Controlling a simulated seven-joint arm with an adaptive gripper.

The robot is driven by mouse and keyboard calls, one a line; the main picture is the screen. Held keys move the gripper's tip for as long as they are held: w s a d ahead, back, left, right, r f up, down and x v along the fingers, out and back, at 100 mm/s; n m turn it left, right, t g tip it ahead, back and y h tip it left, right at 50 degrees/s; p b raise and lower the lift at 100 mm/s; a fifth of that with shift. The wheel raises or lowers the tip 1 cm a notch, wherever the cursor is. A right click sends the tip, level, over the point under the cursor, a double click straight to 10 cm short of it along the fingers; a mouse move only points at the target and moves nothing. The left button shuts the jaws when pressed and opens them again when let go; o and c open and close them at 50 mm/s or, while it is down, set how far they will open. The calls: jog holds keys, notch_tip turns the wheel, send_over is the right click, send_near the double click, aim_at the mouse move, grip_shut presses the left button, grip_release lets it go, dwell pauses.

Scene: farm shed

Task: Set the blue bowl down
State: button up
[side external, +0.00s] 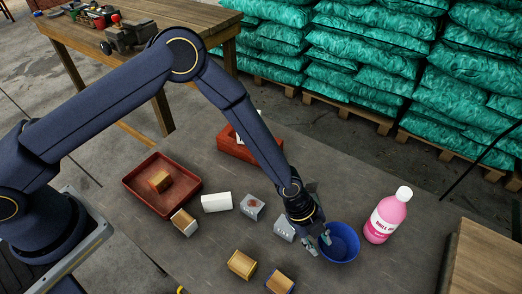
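The blue bowl (343,254) is at the right part of the grey table, left of a pink bottle. My gripper (318,243) points down at the bowl's left rim. One finger shows on the outer left side of the rim and the other over the inside of the bowl. The fingers are small here, and I cannot tell whether they pinch the rim or stand apart from it. The bowl looks level and empty. I cannot tell whether its base touches the table (380,276).
The pink bottle (384,218) with a white cap stands close to the bowl's right. Small boxes and blocks (241,264) lie left and in front. A red tray (137,184) holds a wooden block. A red-brown container (231,151) sits behind.

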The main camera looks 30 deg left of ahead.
jog(key=w+a+r+n+t+y, duration=0.15)
jog(key=a+r+n, duration=0.35)
jog(key=a+r, duration=0.8)
jog(key=a+r+n+t+y, duration=0.25)
jog(key=a+r+n, duration=0.25)
jog(key=a+r, duration=0.85)
jog(key=s+a+r+n, duration=0.5)
jog(key=s+a+n, duration=0.1)
jog(key=s, duration=0.2)
jog(key=s+a+r+n+y, duration=0.1)
jog(key=s+a+r+n, duration=0.4)
jog(key=s+a+n, duration=0.1)
jog(key=s+n, duration=0.1)
jog(key=s, duration=0.1)
jog(key=shift+s+t, duration=0.3)
jog(key=shift+t, duration=0.1)
jog(key=shift+a+r, duration=0.1)
